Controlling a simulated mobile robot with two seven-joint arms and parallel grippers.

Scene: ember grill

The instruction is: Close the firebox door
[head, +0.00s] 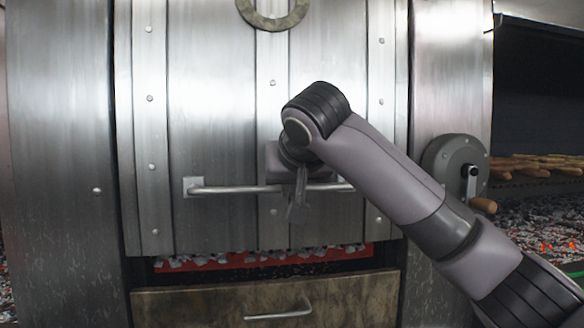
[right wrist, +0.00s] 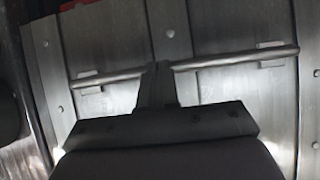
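The firebox door (head: 215,90) is a tall riveted steel panel, raised a little, with a narrow gap below its bottom edge showing glowing red and pale coals (head: 250,256). A horizontal bar handle (head: 235,189) runs across its lower part; it also shows in the right wrist view (right wrist: 235,59). My right gripper (head: 297,207) points downward at the middle of this bar. In the right wrist view its fingers (right wrist: 158,85) are together and cross in front of the bar, covering a short stretch. Whether they touch it is unclear. My left gripper is out of view.
A drawer (head: 200,305) with its own handle (head: 278,314) sits below the gap. A round crank housing (head: 448,160) with a wooden knob (head: 483,205) is right of the door. A grill opening with skewered food (head: 535,165) and coals lies at far right.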

